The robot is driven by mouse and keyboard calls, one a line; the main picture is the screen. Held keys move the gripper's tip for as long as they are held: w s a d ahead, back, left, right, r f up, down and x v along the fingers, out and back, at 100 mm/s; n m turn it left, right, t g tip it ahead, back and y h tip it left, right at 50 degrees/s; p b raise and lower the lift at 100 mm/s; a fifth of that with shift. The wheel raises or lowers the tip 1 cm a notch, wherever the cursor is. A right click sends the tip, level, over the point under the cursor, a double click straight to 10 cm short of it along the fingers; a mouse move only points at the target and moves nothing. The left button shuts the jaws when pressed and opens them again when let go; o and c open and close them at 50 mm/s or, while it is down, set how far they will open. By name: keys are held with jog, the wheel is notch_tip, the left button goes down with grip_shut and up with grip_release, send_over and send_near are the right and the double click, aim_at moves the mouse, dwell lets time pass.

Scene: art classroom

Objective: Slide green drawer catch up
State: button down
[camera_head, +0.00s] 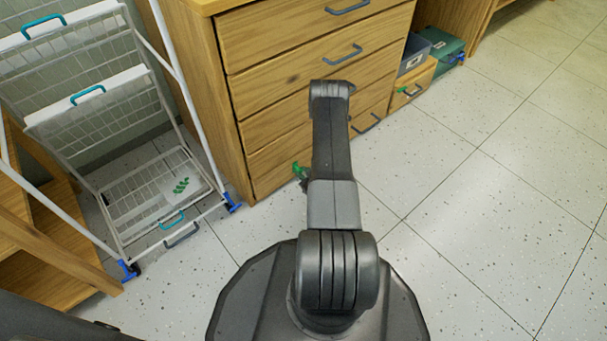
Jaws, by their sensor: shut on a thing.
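The green drawer catch (297,170) shows as a small bright green piece low on the front of the wooden drawer cabinet (262,178), just left of my arm. A small dark part of my gripper (304,183) shows against the catch, shut on it. My arm hides most of the gripper and the drawer front behind it. How far up or down the catch sits cannot be told.
A white wire basket rack (128,205) with blue handles stands left of the cabinet. A small wooden drawer box (416,82), a grey bin (413,56) and a green box (444,47) stand right of it. The tiled floor (480,210) at right is clear.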

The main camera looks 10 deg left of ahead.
notch_tip(320, 180, up, 3)
jog(key=shift+f+p, duration=0.1)
jog(key=shift+p, duration=0.4)
jog(key=c, duration=1.3)
grip_release()
jog(key=shift+o, duration=0.2)
jog(key=p+v, duration=0.4)
jog(key=v, duration=0.9)
jog(key=shift+s+d, duration=0.2)
jog(key=shift+d, duration=0.05)
jog(key=b+x, duration=0.4)
jog(key=x, duration=0.9)
jog(key=shift+w+a+f, duration=0.2)
jog(key=shift+a, duration=0.05)
